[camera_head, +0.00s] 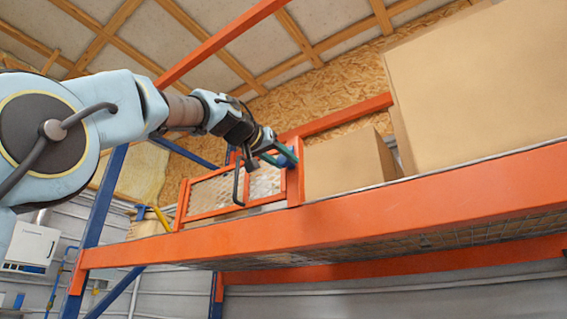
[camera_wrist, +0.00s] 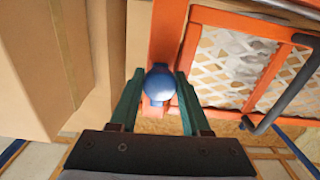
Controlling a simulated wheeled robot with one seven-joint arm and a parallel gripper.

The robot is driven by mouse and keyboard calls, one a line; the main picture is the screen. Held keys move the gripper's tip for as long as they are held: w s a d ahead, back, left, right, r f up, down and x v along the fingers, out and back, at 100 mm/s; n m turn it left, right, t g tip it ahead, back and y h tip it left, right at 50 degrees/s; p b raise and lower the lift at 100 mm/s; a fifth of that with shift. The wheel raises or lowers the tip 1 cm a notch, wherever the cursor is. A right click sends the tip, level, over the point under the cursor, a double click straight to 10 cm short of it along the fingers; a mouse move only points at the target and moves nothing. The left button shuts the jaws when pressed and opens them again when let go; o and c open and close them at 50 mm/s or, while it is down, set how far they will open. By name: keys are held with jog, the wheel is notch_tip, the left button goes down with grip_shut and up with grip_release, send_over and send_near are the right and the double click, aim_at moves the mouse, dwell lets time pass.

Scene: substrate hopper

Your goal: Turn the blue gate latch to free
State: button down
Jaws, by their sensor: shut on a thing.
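The blue gate latch (camera_wrist: 159,84) shows as a rounded knob on an orange post (camera_wrist: 165,40) at the edge of the gate. Its turning angle is hard to tell, since the knob covers most of it. It also shows as a small blue patch in the head view (camera_head: 288,157). The gate (camera_head: 232,191) is an orange frame with mesh and a dark bar handle, and it stands upright, seemingly closed against the post. My gripper (camera_wrist: 161,76) has its teal fingers on either side of the knob and is shut on it. In the head view my gripper (camera_head: 277,158) reaches the post top.
A cardboard box (camera_head: 345,163) stands right beside the post, and a larger box (camera_head: 480,75) is farther right. The orange shelf beam (camera_head: 400,215) runs below. The dark gate handle (camera_wrist: 290,95) sticks out near my gripper.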

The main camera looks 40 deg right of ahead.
jog(key=shift+m, duration=0.4)
jog(key=shift+c, duration=1.9)
grip_release()
jog(key=b+v, duration=0.5)
jog(key=v, duration=0.5)
jog(key=shift+a, duration=0.35)
jog(key=shift+s, duration=0.1)
